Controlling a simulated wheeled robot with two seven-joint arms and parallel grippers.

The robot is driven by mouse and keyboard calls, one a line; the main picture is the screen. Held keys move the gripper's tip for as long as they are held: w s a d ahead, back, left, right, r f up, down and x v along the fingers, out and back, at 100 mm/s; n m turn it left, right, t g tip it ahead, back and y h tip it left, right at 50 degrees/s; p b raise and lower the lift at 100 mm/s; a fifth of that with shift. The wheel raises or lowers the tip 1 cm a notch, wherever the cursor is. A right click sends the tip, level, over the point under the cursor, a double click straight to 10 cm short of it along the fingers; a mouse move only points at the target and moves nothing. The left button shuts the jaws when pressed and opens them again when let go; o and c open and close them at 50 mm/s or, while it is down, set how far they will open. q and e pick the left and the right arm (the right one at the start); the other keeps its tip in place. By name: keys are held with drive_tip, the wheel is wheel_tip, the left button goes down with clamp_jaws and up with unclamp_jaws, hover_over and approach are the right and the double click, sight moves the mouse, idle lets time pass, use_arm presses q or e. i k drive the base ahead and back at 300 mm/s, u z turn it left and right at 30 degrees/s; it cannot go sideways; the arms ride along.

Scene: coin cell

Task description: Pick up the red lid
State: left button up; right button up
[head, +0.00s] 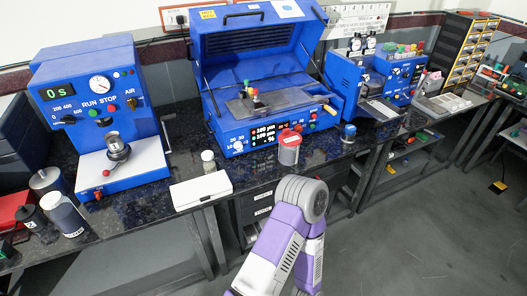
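A red lid (291,137) sits on top of a small clear jar (288,155). The jar stands upright on the dark speckled bench, near its front edge and just in front of the large blue machine. One of my purple and white arms (285,245) rises from the bottom centre. Its bent grey joint (303,197) lies below the jar in the picture, apart from the lid. No gripper fingers show, and I cannot tell which arm this is.
A blue open-lidded machine (248,45) stands behind the jar. A white box (201,191) and a small pale-capped bottle (208,161) are to its left, and a small blue-topped jar (348,132) to its right. Another blue press (97,85) stands farther left.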

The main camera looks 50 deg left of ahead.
sight(288, 137)
drive_tip(key=u, duration=0.05)
drive_tip(key=k, duration=0.1)
drive_tip(key=u, duration=1.15)
